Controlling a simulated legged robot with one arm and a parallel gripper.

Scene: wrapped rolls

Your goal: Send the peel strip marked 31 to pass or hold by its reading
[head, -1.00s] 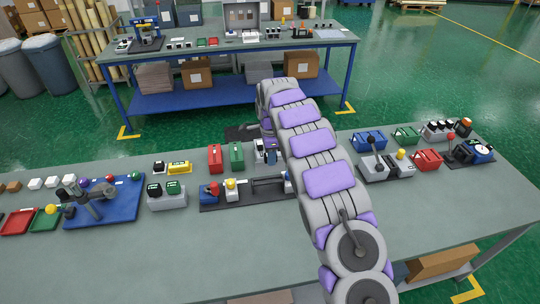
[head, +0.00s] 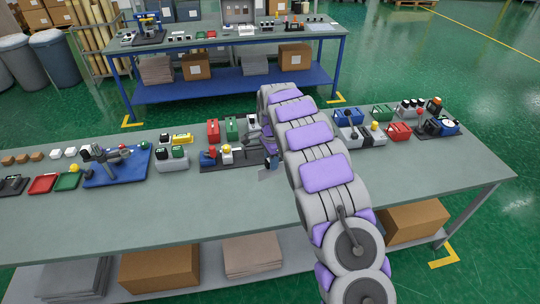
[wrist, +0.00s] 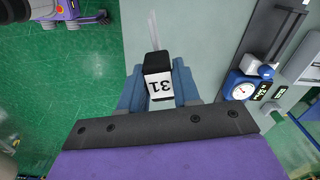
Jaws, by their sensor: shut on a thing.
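My gripper (wrist: 157,78) is shut on the peel strip marked 31 (wrist: 160,86). Its black end and white label sit between the blue fingers; the label reads upside down in the wrist view. A thin, pale, see-through tail (wrist: 154,30) points away from the fingers. A blue instrument with a round white dial (wrist: 242,90) stands right of the gripper in the wrist view, apart from the strip; its small displays are too small to read. In the head view, the arm hides most of the gripper. A red box (head: 213,131) and a green box (head: 232,128) stand left of it.
A red tray (head: 42,184) and a green tray (head: 67,181) lie at the left, beside a blue-based stand (head: 118,172). Blue, green and red boxes (head: 399,131) stand right of the arm. The near strip of the bench (head: 190,210) is clear.

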